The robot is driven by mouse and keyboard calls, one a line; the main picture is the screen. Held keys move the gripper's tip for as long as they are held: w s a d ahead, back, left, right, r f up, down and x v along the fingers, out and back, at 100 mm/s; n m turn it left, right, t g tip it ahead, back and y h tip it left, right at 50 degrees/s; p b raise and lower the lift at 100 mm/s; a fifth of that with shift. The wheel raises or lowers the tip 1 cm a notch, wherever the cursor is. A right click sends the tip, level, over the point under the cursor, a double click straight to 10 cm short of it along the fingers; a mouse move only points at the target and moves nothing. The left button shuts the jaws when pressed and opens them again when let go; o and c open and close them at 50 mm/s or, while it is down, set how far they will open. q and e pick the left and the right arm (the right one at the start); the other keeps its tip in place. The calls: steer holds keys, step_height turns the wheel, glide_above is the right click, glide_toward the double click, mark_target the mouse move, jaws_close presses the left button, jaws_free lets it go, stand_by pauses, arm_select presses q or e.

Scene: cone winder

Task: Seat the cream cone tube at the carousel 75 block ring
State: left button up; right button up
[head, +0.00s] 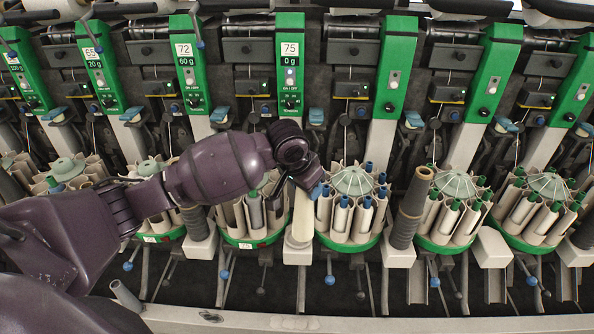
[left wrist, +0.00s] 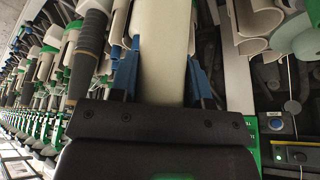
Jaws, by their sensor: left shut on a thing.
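The cream cone tube (head: 302,215) is upright below my left gripper (head: 308,188), its lower end at the pale block (head: 298,252) beside the carousel with the green base (head: 247,243). I cannot tell whether the tube touches the block; the ring itself is hidden. In the left wrist view the tube (left wrist: 165,45) runs between the two blue fingers of my left gripper (left wrist: 160,78), which is shut on it. The green panel marked 75 (head: 291,60) stands above this place. My right gripper is not in view.
A carousel of tubes with blue tips (head: 352,205) stands close on the right of the held tube. Dark grey cones stand on neighbouring blocks, one on the right (head: 412,205) and one on the left (head: 194,222). A pale rail (head: 400,325) crosses the front.

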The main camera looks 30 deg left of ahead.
arm_select(q)
steer(key=w+a+f+m+g+h+b, duration=0.1)
steer(key=w+a+f+m+h+b, duration=0.1)
steer(key=w+a+f+m, duration=0.2)
step_height(320, 180, down, 3)
steer(key=w+m, duration=0.1)
steer(key=m, duration=0.2)
steer(key=shift+w+f, duration=0.15)
steer(key=shift+f, duration=0.05)
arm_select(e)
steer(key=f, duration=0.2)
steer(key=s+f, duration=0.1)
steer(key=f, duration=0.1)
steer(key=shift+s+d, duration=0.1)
arm_select(q)
steer(key=shift+a+r, duration=0.1)
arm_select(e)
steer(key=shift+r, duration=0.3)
arm_select(q)
steer(key=shift+p, duration=0.3)
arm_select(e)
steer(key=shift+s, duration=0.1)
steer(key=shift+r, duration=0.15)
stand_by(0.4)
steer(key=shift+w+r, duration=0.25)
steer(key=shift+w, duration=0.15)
